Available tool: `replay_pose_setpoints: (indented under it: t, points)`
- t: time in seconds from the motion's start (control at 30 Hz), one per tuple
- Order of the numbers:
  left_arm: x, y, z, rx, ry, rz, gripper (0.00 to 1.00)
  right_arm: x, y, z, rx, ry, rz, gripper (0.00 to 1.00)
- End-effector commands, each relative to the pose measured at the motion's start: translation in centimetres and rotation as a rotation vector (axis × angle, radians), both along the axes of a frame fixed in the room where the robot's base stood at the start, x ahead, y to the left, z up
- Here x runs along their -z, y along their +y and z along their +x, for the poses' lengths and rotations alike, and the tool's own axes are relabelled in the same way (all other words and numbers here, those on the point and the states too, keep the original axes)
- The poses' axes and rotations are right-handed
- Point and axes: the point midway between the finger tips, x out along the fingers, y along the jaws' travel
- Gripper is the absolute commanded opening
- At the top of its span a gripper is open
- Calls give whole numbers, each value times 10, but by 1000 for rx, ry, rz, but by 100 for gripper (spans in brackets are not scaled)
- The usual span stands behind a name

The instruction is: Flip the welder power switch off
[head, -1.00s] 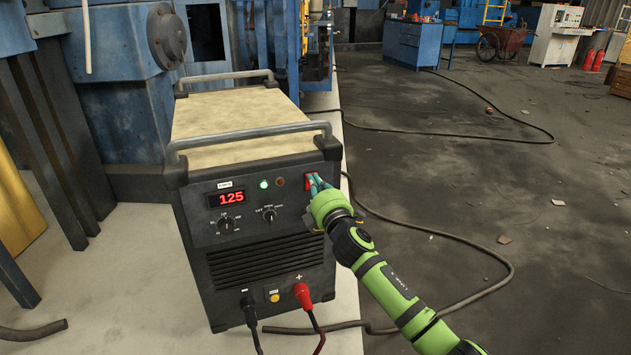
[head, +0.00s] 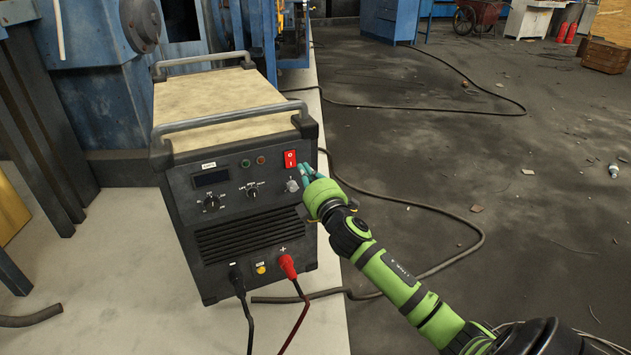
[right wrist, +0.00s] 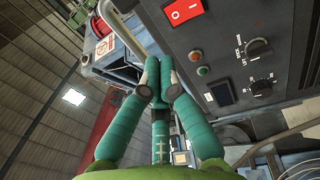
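The welder (head: 240,185) is a black box with a tan top, standing on the pale floor. Its red rocker power switch (head: 290,159) is at the upper right of the front panel. The switch also shows in the right wrist view (right wrist: 183,12), marked I and O. The display (head: 211,178) is dark, and the green lamp (head: 246,163) looks unlit. My right gripper (head: 304,171) is just right of and below the switch, apart from it. In the right wrist view its teal fingers (right wrist: 154,72) are together and hold nothing. My left gripper is not in view.
A black cable plug (head: 236,275) and a red one (head: 288,266) stick out of the welder's lower front. Blue machinery (head: 105,90) stands behind it on the left. A long cable (head: 470,225) lies on the open dark floor at right.

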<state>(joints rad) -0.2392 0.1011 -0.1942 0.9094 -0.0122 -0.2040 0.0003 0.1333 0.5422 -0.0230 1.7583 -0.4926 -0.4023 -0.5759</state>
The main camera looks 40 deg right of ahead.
Motion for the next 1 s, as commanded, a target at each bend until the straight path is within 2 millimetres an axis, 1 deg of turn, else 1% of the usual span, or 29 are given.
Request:
replay_pose_setpoints:
  t: [0.03,0.1,0.2,0.33,0.5,1.0]
  points:
    - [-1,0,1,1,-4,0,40,0,3,-11,-2,3,1,0]
    - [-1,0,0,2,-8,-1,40,-2,6,-23,-2,2,0,0]
    - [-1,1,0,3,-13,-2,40,-4,9,-37,0,2,0,0]
    - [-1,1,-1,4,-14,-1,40,-5,11,-47,0,1,0,0]
    - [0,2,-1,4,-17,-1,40,-6,12,-51,0,0,1,0]
    - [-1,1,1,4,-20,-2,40,-5,12,-51,0,2,4,0]
